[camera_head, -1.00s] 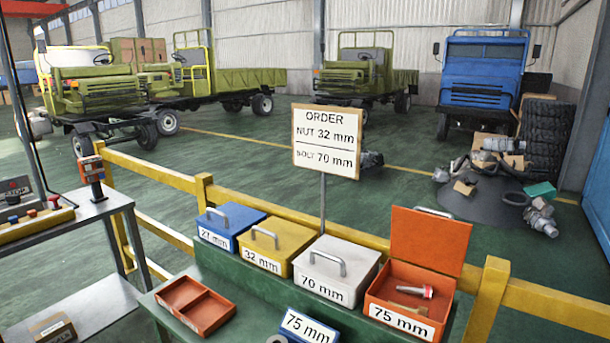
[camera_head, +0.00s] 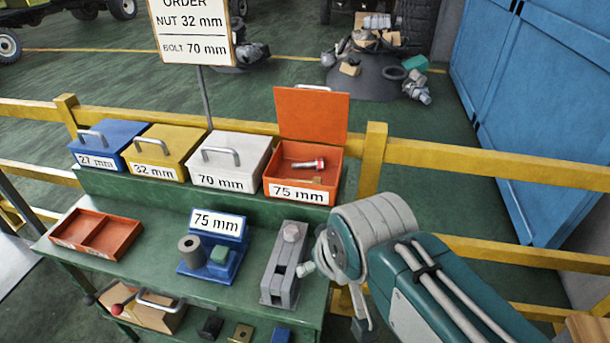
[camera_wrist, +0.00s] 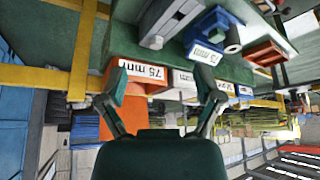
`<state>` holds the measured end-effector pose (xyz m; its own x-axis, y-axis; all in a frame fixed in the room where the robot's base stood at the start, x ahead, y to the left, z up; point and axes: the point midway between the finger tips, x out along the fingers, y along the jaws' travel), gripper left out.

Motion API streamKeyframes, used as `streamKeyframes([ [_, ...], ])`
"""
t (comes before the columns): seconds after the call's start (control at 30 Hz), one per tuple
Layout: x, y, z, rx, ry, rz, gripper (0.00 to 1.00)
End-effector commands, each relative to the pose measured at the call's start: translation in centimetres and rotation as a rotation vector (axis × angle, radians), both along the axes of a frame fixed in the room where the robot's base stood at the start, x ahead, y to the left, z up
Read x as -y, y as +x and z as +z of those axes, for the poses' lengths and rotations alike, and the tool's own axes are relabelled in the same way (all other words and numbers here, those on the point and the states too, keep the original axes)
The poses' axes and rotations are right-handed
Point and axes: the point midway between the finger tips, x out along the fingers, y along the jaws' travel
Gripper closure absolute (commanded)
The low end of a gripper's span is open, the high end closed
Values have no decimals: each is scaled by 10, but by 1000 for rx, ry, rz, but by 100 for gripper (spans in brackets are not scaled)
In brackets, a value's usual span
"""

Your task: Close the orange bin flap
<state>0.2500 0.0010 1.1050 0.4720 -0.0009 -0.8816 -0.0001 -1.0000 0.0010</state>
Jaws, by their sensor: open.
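The orange bin (camera_head: 327,180) labelled 75 mm stands at the right end of the row of bins on the green bench. Its flap (camera_head: 313,112) is open, standing up at the back with a handle on its top edge. In the wrist view, which looks turned over, the orange bin (camera_wrist: 132,108) lies beyond my gripper (camera_wrist: 163,80). My fingers are spread and nothing shows between them but the background. In the head view my arm reaches in from the lower right; my fingers cannot be made out there.
Closed white (camera_head: 232,165), yellow (camera_head: 160,150) and blue (camera_head: 107,142) bins stand left of the orange one. A yellow rail (camera_head: 450,154) runs close behind. A grey fixture (camera_head: 284,270), a blue 75 mm stand (camera_head: 226,262) and an orange tray (camera_head: 97,235) occupy the bench front.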

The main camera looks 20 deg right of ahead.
Motion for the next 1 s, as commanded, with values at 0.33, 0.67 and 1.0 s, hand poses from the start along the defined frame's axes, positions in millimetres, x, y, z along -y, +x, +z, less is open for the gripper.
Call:
streamKeyframes([
  [0.33, 3, 9, 7, 8, -8, -18, 78],
  [0.67, 49, 128, 79, 142, -98, -249, 100],
  [1.0, 101, 272, 133, 351, -160, -460, 100],
])
